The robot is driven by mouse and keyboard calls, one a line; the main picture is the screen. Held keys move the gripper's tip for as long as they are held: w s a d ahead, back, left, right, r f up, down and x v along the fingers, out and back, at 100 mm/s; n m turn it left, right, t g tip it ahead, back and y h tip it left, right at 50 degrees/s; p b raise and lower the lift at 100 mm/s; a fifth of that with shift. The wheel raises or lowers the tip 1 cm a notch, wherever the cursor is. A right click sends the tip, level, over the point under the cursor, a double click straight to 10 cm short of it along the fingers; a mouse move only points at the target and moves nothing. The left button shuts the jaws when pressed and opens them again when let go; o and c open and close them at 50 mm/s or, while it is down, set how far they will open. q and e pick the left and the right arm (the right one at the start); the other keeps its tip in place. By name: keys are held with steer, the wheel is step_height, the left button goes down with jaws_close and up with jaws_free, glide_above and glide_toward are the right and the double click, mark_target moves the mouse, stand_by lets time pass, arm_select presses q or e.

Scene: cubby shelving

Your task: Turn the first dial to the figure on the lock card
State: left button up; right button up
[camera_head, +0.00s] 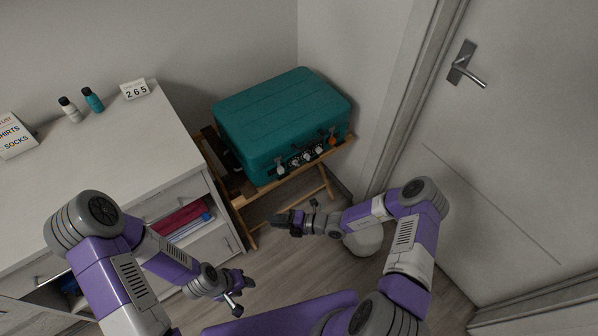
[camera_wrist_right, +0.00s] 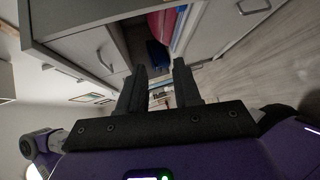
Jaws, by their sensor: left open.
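The teal suitcase (camera_head: 282,115) lies closed on a wooden rack, with its front facing me. A row of small dials (camera_head: 301,159) runs along the lower part of that front, between dark latches. Their figures are too small to read. My left gripper (camera_head: 240,299) is open and empty, low in front of the dresser.
The wooden rack (camera_head: 268,188) stands against the wall. A door (camera_head: 520,150) is at the right.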

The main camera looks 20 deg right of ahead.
steer(key=w+d+m+t+h, duration=0.3)
steer(key=w+d+m+t, duration=0.4)
steer(key=w+d+m, duration=0.3)
steer(key=m+t+h+b, duration=0.1)
steer(key=m+t+h, duration=0.25)
steer(key=m, duration=0.45)
glide_toward(296, 164)
steer(key=shift+h, duration=0.35)
steer(key=shift+b+x, duration=1.25)
steer(key=shift+x, duration=2.55)
steer(key=shift+a, duration=0.15)
steer(key=shift+s, duration=0.1)
jaws_close()
